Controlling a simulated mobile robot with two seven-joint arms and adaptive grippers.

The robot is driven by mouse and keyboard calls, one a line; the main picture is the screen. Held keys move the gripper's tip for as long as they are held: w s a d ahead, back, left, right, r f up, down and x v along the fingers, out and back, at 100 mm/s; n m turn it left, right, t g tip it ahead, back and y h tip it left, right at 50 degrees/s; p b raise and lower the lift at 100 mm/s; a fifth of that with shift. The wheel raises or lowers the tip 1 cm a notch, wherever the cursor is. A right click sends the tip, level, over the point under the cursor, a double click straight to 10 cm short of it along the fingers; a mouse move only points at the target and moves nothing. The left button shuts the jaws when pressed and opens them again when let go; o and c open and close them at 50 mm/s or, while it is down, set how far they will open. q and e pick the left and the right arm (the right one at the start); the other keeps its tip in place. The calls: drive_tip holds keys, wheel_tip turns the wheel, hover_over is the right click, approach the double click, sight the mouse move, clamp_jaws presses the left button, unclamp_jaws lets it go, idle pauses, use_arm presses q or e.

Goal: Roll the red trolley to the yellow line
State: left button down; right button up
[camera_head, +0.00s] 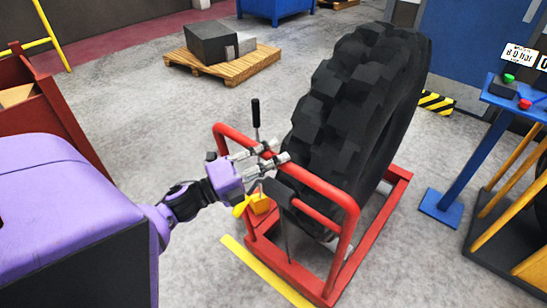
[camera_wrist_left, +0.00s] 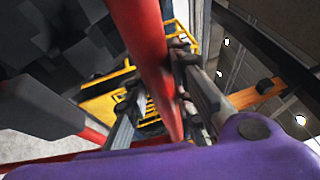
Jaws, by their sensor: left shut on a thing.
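The red trolley (camera_head: 318,185) is a low tubular frame with a raised handle. A large black tyre (camera_head: 350,105) stands tilted on it. My left gripper (camera_head: 276,152) is shut on the handle bar. In the left wrist view the red bar (camera_wrist_left: 152,60) runs between its fingers. The yellow line (camera_head: 262,270) lies on the floor along the trolley's near side, close to its lower rail. Whether the rail overlaps the line at its lower end is hard to tell. My right gripper is not in view.
A wooden pallet (camera_head: 240,68) with grey blocks stands at the back. A red bin (camera_head: 45,105) is at left. A blue stand (camera_head: 470,165) with buttons is at right, beside a rack with yellow bars (camera_head: 505,160). Open floor (camera_head: 150,120) lies between pallet and trolley.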

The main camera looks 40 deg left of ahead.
use_arm(q)
drive_tip(key=shift+s+f, duration=0.15)
drive_tip(key=shift+s, duration=0.5)
drive_tip(key=shift+s+a, duration=0.15)
drive_tip(key=shift+s, duration=0.85)
drive_tip(key=c, duration=1.9)
unclamp_jaws()
drive_tip(key=shift+s+r, duration=0.1)
drive_tip(key=shift+r, duration=0.1)
drive_tip(key=shift+o, duration=2.1)
drive_tip(key=shift+w, duration=0.25)
drive_tip(key=v, duration=1.2)
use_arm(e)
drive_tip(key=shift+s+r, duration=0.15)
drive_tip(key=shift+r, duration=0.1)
use_arm(q)
drive_tip(key=shift+w+f, duration=0.1)
drive_tip(key=shift+f, duration=0.05)
